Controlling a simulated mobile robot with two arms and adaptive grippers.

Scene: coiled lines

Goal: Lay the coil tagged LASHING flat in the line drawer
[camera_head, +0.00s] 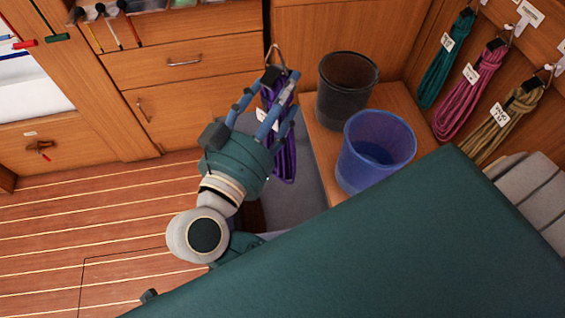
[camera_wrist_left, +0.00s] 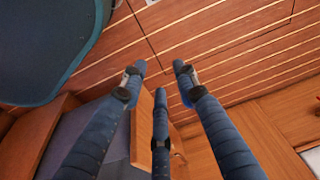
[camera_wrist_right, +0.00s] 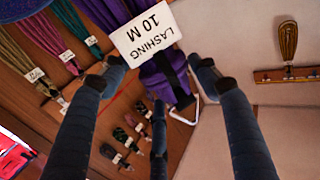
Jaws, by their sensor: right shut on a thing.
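The purple coil (camera_head: 285,165) hangs from my right gripper (camera_head: 275,76) in the head view, its metal loop above the fingers. In the right wrist view the coil (camera_wrist_right: 166,80) is between the fingers of my right gripper (camera_wrist_right: 160,68), with a white tag (camera_wrist_right: 146,35) reading LASHING 10 M. My left gripper (camera_wrist_left: 158,70) shows only in its own wrist view, fingers apart and empty. A grey surface (camera_head: 308,188) lies below the hanging coil; I cannot tell whether it is inside the line drawer.
A black bucket (camera_head: 347,90) and a blue bucket (camera_head: 375,150) stand on a wooden top right of the coil. Teal (camera_head: 445,62), pink (camera_head: 472,92) and tan (camera_head: 500,122) tagged coils hang at the right. A green surface (camera_head: 400,245) fills the front. Closed drawers (camera_head: 185,65) are behind.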

